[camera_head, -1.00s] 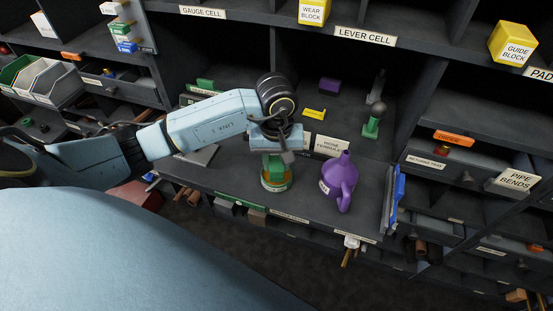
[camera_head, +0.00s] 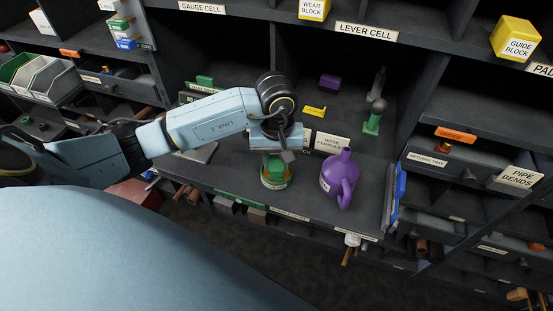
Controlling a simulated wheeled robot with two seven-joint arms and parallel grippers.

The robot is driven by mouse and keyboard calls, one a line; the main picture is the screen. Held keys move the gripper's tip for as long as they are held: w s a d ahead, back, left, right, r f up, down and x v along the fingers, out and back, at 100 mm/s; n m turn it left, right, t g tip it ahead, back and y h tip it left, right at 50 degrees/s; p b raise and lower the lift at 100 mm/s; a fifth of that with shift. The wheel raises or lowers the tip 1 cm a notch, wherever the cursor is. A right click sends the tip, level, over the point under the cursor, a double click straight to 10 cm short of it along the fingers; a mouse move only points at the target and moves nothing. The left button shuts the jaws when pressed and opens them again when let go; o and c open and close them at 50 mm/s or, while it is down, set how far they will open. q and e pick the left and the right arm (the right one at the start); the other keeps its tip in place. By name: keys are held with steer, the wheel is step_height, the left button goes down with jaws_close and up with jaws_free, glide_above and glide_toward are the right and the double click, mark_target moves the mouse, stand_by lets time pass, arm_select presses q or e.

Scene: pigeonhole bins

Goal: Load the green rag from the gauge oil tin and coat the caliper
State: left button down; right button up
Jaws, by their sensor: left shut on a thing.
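My left gripper (camera_head: 274,156) points down over a round tin (camera_head: 275,183) on the shelf front. The tin has an orange-brown inside and a pale green label band. The gripper is shut on the green rag (camera_head: 274,168), which sits low at the tin's mouth. I cannot tell how deep the rag is in the tin. No caliper can be made out for sure; a flat grey piece (camera_head: 200,152) lies partly behind my left arm. My right gripper is not in view.
A purple oil can (camera_head: 340,178) stands close right of the tin. Behind are a white sign (camera_head: 331,144), a yellow block (camera_head: 315,111), a purple block (camera_head: 330,82) and a green-based lever (camera_head: 372,122). A blue-edged panel (camera_head: 397,190) stands at the right.

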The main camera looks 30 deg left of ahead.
mark_target(277, 159)
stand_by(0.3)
arm_select(q)
steer(key=shift+r+p, duration=2.05)
steer(key=shift+r, duration=1.45)
